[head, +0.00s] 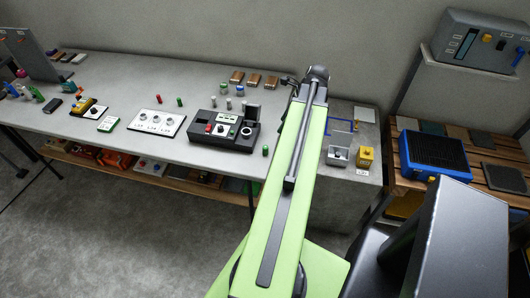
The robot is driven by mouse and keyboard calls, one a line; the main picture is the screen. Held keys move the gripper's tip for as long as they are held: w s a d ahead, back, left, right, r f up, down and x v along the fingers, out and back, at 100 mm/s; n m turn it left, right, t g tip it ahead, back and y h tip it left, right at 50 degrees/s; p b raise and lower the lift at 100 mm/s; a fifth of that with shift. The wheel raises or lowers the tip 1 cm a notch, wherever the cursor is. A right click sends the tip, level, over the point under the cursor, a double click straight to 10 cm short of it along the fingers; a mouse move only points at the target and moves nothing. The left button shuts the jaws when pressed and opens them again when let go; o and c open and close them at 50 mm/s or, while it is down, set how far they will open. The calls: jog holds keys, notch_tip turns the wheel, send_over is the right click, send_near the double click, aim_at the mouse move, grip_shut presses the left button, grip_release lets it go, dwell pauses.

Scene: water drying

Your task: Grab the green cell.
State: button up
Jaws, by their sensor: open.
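Small upright cylinders that look like cells stand on the grey table (120,75). One green cell (265,150) stands near the front edge, just right of the black device (225,126). Another green cell (180,102) stands further left beside a red one (158,99). A grey-green cylinder (223,88) and a paler one (240,90) stand behind the black device. My gripper (290,82) is small and dark at the far end of my green arm, over the back of the table. It is open, apart from the cells; its fingers are hard to make out.
A white panel with knobs (157,123) and small devices lie left of the black device. Brown blocks (254,79) lie at the back. A silver box (338,156) and yellow box (364,157) stand right of my arm. A blue box (434,153) sits on a wooden rack.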

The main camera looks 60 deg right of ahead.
jog(key=b, duration=0.8)
send_over(266, 146)
jog(key=s+d, duration=0.1)
jog(key=s, duration=0.2)
notch_tip(266, 146, down, 10)
jog(key=shift+w+b, duration=0.25)
jog(key=shift+b, duration=0.15)
jog(key=b+x, duration=0.4)
jog(key=x, duration=0.1)
jog(key=shift+a+f+b, duration=0.1)
jog(key=shift+a+b, duration=0.15)
jog(key=shift+b, duration=0.1)
jog(key=shift+c, duration=0.2)
grip_shut()
